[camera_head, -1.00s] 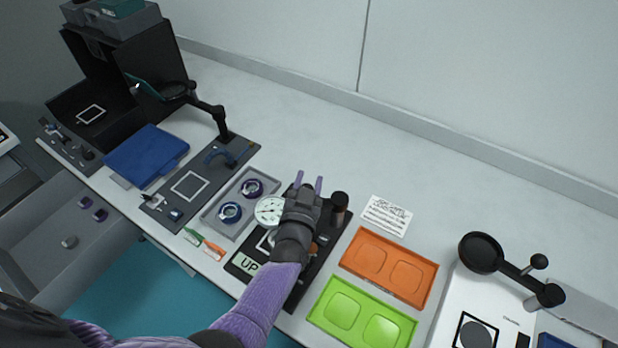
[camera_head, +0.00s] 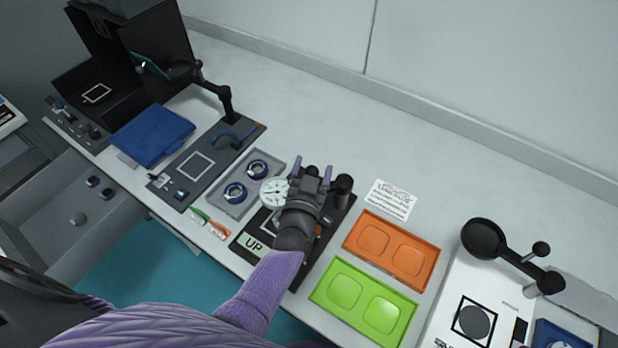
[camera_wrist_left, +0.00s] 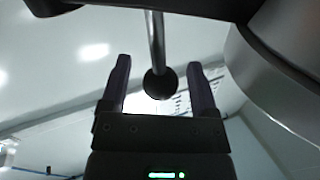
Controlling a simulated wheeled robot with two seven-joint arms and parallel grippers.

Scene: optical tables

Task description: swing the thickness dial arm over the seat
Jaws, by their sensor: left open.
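The thickness gauge stands on a dark base plate (camera_head: 243,249) marked "UP", with a round white dial (camera_head: 274,193) at its left and a black post (camera_head: 342,187) at its right. My left gripper (camera_head: 312,169) is above the gauge, between dial and post, and hides much of the dial arm and the seat area. Its two purple fingers are open. In the left wrist view a black ball knob (camera_wrist_left: 160,84) on a thin metal rod (camera_wrist_left: 156,40) shows between the open fingers (camera_wrist_left: 160,72), with gaps on both sides. My right gripper is not in view.
A grey tray (camera_head: 229,207) with two ringed lenses lies left of the gauge. An orange tray (camera_head: 375,258) and a green tray (camera_head: 362,294) lie at its right, with a written card (camera_head: 391,199) behind. The table behind the gauge is clear.

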